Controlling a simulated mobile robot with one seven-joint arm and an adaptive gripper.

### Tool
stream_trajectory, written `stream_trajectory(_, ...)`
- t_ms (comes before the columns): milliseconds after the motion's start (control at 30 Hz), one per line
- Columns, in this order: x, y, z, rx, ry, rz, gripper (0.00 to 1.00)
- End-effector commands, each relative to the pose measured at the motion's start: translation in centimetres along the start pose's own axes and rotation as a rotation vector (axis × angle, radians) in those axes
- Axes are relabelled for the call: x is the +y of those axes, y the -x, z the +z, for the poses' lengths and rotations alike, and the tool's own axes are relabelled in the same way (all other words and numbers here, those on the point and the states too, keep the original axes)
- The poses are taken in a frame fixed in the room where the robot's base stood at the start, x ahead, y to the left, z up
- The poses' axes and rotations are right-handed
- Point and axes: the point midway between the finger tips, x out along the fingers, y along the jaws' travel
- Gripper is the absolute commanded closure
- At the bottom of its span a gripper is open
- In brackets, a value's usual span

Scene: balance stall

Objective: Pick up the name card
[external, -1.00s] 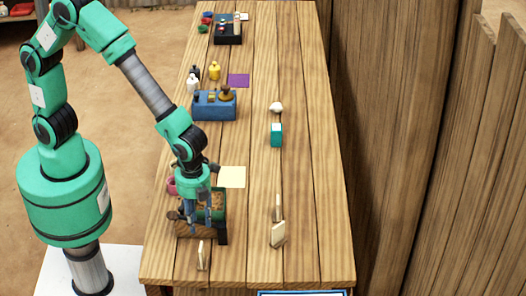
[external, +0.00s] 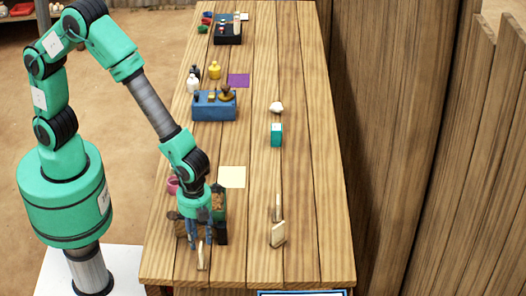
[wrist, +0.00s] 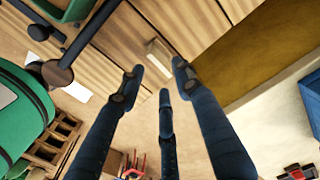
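A small cream upright card (external: 201,258), which looks like the name card, stands near the front left of the wooden table. My gripper (external: 203,240) is just behind and above it in the external view, with its fingers pointing down. In the wrist view the card (wrist: 158,56) shows as a small pale block just beyond the spread fingertips of my gripper (wrist: 158,78). The gripper is open and nothing is between its fingers. I cannot tell whether a finger touches the card.
A dark and green tray-like item (external: 182,228) is close behind my gripper, partly hidden by it. Two other cream upright pieces (external: 278,235) (external: 278,208) stand to the right. A pale square sheet (external: 232,177) lies farther back. The table's front right is clear.

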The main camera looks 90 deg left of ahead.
Motion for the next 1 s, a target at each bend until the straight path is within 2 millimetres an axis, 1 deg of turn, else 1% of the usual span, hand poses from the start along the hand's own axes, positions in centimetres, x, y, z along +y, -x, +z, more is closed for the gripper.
stream_trajectory(33, 0.1, -1.0, 0.1, -0.001, 0.000, 0.002, 0.66)
stream_trajectory(100, 0.1, -2.0, 0.0, -0.001, 0.000, 0.001, 0.66)
stream_trajectory(200, 0.0, -3.2, 0.0, -0.001, 0.000, 0.001, 0.66)
stream_trajectory(300, 0.0, -3.9, 0.0, 0.000, 0.000, -0.001, 0.66)
stream_trajectory(767, 0.0, -4.3, 0.0, 0.000, 0.000, 0.000, 0.66)
stream_trajectory(867, 0.1, -4.9, 0.1, 0.000, 0.000, 0.001, 0.66)
stream_trajectory(1000, 0.1, -6.4, 0.2, -0.001, 0.001, 0.001, 0.66)
